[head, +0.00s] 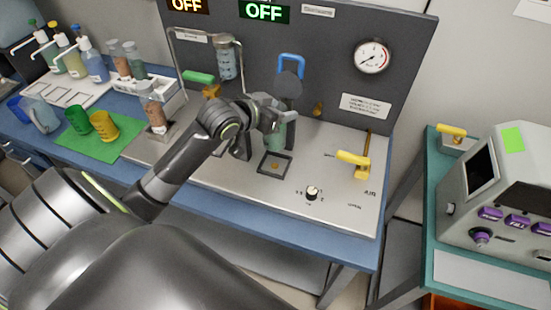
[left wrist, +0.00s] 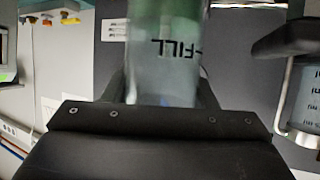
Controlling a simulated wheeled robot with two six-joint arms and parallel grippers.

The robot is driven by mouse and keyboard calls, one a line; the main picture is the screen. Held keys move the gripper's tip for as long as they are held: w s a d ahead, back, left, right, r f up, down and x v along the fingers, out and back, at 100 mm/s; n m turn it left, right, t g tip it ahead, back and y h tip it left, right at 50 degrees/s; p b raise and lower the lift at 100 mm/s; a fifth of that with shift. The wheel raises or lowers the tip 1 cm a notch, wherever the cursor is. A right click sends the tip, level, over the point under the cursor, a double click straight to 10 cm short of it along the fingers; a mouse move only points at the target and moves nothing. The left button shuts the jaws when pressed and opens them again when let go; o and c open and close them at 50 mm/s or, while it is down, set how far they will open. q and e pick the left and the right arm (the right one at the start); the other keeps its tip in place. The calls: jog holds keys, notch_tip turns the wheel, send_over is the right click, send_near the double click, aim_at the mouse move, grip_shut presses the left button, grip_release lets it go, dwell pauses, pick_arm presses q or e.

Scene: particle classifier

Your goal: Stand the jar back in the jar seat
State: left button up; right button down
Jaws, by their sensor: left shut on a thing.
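A clear jar with a greenish tint (head: 279,138) is held by my left gripper (head: 272,122) over the panel bench. In the left wrist view the jar (left wrist: 165,85) stands between the two dark fingers, with upside-down lettering ending in "FILL". My gripper hides part of the jar. My right gripper is not seen.
A yellow-handled lever (head: 353,157) and a dial knob (head: 313,193) are right of the seat. A grey panel (head: 335,75) with a gauge rises behind. Left are a hanging clear vessel (head: 227,62), a brown-filled bottle (head: 154,112) and yellow and green cups on a green mat (head: 80,148).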

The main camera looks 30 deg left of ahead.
aim_at(279, 136)
pick_arm(q)
notch_tip(279, 136, down, 9)
jog(key=shift+f, duration=0.2)
dwell(0.3)
jog(key=shift+f, duration=0.2)
jog(key=o, duration=1.6)
jog(key=shift+r, duration=0.25)
jog(key=v, duration=1.2)
jog(key=shift+f, duration=0.1)
jog(key=shift+f, duration=0.1)
